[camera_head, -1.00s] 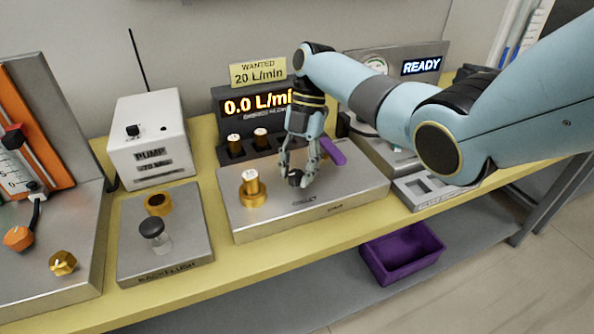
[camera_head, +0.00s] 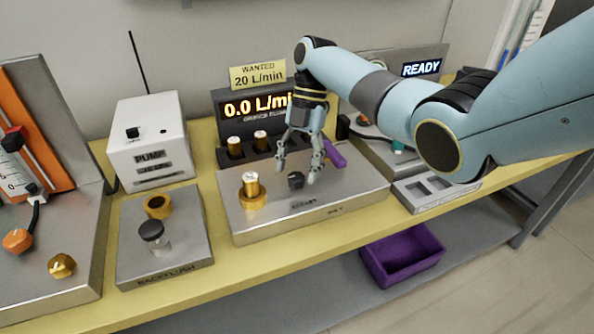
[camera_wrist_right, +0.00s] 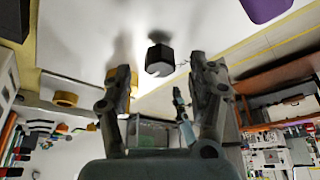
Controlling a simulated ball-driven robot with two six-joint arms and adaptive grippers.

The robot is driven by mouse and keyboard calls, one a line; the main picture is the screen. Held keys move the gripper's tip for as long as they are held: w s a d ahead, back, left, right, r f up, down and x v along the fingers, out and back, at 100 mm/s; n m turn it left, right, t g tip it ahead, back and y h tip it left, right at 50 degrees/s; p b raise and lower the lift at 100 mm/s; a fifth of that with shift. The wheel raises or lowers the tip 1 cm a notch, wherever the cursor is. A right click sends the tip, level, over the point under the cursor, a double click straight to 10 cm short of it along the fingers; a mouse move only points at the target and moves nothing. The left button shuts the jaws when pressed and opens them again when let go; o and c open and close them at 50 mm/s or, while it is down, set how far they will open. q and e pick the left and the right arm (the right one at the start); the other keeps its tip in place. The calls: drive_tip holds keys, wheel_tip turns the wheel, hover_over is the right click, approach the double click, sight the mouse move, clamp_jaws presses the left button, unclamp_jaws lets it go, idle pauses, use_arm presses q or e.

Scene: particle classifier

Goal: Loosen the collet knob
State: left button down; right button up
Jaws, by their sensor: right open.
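The collet knob, a small black knob (camera_head: 296,180), sits on the silver plate (camera_head: 345,193) in the middle of the bench. It shows in the right wrist view (camera_wrist_right: 159,58) as a dark faceted cap. My right gripper (camera_head: 297,172) is open just above the knob, with one finger on each side of it. In the right wrist view, the open fingers (camera_wrist_right: 159,70) have the knob between and beyond their tips, with gaps on both sides. My left gripper is in no view.
A brass-coloured part (camera_head: 252,192) stands left of the knob on the same plate. A purple piece (camera_head: 334,153) lies close behind the gripper. A flow display (camera_head: 248,107) reads 0.0 L/min. A purple bin (camera_head: 402,255) sits below the bench top.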

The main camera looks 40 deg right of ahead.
drive_tip(key=v, duration=0.6)
drive_tip(key=shift+f, duration=0.1)
idle(0.3)
